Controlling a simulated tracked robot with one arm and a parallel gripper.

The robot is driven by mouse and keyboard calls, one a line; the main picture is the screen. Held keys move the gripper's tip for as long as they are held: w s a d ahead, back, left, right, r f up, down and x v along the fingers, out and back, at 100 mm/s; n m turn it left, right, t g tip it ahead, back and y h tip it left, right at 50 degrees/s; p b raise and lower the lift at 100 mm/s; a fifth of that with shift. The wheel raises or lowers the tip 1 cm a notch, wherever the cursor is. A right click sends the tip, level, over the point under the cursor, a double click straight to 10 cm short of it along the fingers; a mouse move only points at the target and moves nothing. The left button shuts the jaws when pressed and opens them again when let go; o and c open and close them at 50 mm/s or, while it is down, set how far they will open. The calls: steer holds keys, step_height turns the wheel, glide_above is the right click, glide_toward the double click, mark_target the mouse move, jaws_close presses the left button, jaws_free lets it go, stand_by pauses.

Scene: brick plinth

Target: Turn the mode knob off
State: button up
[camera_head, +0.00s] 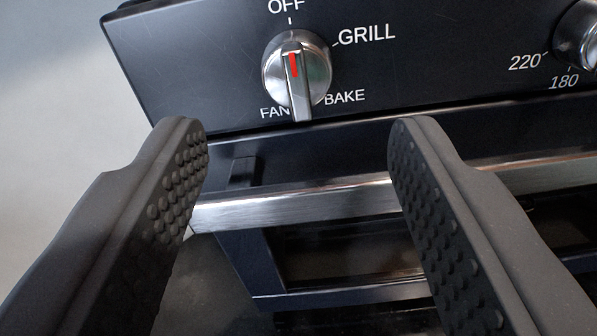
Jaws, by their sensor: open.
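The mode knob (312,72) is a round silver knob with a raised grip bar and a red mark. It sits on the black control panel (190,70) at the top middle. Its red mark points up toward the OFF label (286,6). GRILL, BAKE and FAN labels surround it, with FAN partly hidden by the bar. My gripper (293,135) is open and empty, its two dark studded fingers wide apart. The fingertips appear below the knob, one to each side, and do not touch it.
A second silver knob (580,38) with 220 and 180 marks is cut off at the right edge. A steel handle bar (300,205) crosses the oven door below the panel, seen between my fingers. A plain grey wall (50,80) is at the left.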

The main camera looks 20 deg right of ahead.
steer(key=b+v, duration=0.1)
steer(key=v, duration=0.7)
steer(key=shift+s+a, duration=0.1)
steer(key=s+a+r+n+y+b, duration=0.25)
steer(key=a+r, duration=0.25)
steer(key=r, duration=0.4)
steer(key=s+a+r+n+y+b, duration=0.1)
steer(key=a+r+y, duration=0.3)
steer(key=r, duration=0.5)
steer(key=s+a+r+n+b, duration=0.1)
steer(key=s+r, duration=0.5)
steer(key=s, duration=0.3)
steer(key=s+a+r+n+g+b, duration=0.1)
steer(key=s+r+n, duration=0.1)
steer(key=s+r, duration=0.4)
steer(key=v, duration=0.4)
steer(key=shift+b, duration=0.35)
steer(key=shift+y, duration=0.25)
